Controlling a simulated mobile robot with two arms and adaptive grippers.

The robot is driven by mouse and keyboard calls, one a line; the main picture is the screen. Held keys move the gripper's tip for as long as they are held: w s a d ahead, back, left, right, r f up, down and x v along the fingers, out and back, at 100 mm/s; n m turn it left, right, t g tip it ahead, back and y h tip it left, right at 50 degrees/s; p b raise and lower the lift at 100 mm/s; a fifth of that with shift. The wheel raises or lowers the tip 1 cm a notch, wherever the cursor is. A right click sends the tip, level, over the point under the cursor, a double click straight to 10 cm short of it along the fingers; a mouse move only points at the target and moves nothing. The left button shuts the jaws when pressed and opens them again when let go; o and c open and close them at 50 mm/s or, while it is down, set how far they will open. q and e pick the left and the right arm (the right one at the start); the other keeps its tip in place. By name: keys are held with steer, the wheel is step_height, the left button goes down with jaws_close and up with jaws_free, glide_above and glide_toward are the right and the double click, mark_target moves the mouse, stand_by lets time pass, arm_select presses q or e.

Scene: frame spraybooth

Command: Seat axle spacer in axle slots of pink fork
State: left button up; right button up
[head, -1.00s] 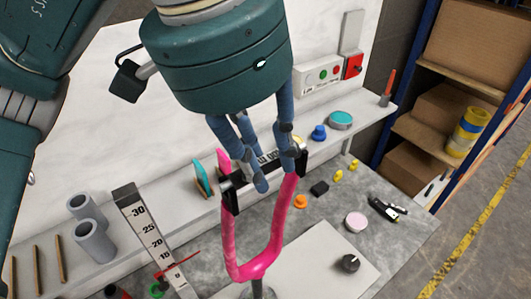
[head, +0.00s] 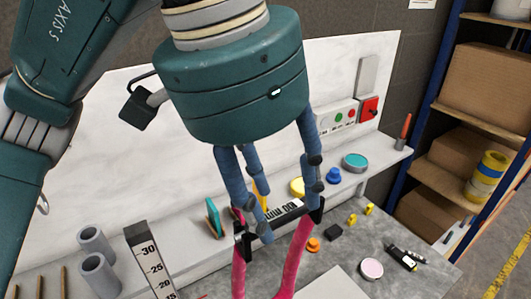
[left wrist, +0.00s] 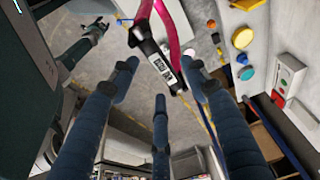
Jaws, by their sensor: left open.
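The pink fork (head: 292,262) stands upright above the bench, its two legs pointing up and ending in black tips. The axle spacer (head: 284,216), a dark bar with a white printed label, spans between the tips. It also shows in the left wrist view (left wrist: 160,62). Its ends are at the tips; whether it sits fully down in the slots I cannot tell. My left gripper (head: 285,215) is open and empty, its fingers spread just above and around the spacer. In the left wrist view, a teal-grey gripper-like part (left wrist: 88,40), perhaps my right gripper, is small and unclear.
A shelf behind the fork carries grey cylinders (head: 97,245), a teal block (head: 214,217) and a blue knob (head: 333,174). A ruler stand (head: 146,258) is left of the fork. A red-button control box (head: 369,108) is on the wall. Small parts lie right of the fork.

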arm_select(q)
steer(key=v, duration=0.9)
steer(key=shift+r, duration=0.25)
steer(key=shift+s, duration=0.1)
